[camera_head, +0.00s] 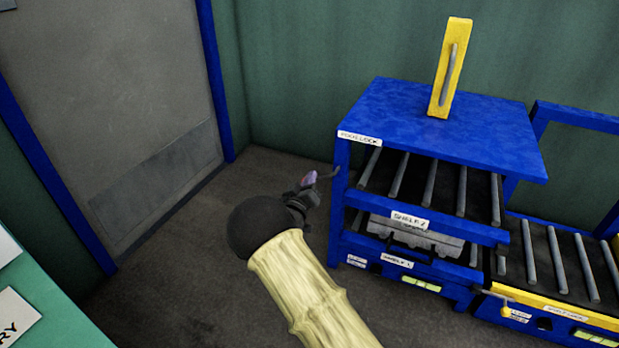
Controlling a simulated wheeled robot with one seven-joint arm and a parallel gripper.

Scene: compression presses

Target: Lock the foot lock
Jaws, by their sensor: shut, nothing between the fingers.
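A blue shelf cart (450,105) stands at the centre right. A smaller label (357,261) sits low on the same side, too small to read. I cannot tell for sure which part is the foot lock.
A yellow plate with a grey handle (451,70) stands on the cart's top. Shelves with rollers hold a grey metal part (416,236). A roller table (560,270) with a yellow front adjoins at right. Left of the cart, the floor (185,270) is clear up to the door (110,100).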

